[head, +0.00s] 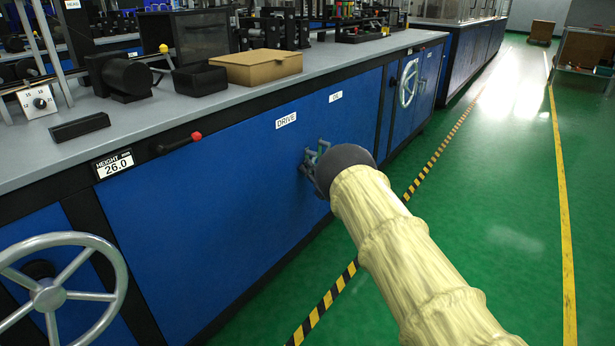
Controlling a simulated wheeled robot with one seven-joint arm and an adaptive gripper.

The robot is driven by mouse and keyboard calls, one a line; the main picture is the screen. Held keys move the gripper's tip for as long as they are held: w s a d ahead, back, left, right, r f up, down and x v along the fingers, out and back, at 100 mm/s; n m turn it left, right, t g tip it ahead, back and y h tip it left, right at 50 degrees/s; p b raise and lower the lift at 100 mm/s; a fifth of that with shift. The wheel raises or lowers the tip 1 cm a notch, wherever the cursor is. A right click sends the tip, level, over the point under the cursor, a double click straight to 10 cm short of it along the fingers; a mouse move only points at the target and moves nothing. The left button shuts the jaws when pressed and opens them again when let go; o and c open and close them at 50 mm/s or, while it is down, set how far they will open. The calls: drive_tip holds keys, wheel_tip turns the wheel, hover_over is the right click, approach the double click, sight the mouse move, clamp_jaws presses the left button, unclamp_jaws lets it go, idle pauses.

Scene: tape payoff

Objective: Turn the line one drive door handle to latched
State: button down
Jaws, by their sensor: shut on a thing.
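The drive door is a blue panel (225,190) in the machine's front, with a white label reading DRIVE (286,120) near its top. My gripper (312,160) is at the door, below and right of that label, at the end of my cream-sleeved arm. Its grey fingers are shut on the door handle, which is mostly hidden by the fingers and the dark wrist. The handle's angle cannot be told from this view.
Spoked handwheels stand at the lower left (48,295) and farther right (408,83). A cardboard box (256,68) lies on the bench top. The green floor (500,200) is clear at right.

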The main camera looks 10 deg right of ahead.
drive_tip(key=shift+w+d+f+n+g+y+b, duration=0.2)
drive_tip(key=shift+w+d+n+g+y+b, duration=0.2)
drive_tip(key=shift+n+y+b, duration=0.75)
drive_tip(key=shift+w+d+f+n+g+y+b, duration=0.25)
drive_tip(key=shift+w+d+n+g+y+b, duration=0.15)
drive_tip(key=shift+n+b, duration=1.35)
drive_tip(key=shift+w+d+f+n+g+y+b, duration=0.3)
drive_tip(key=shift+n+y+b, duration=0.55)
drive_tip(key=shift+n, duration=1.15)
drive_tip(key=shift+r, duration=0.15)
drive_tip(key=c, duration=1.4)
unclamp_jaws()
drive_tip(key=shift+d, duration=0.1)
drive_tip(key=shift+c, duration=0.2)
drive_tip(key=v, duration=1.2)
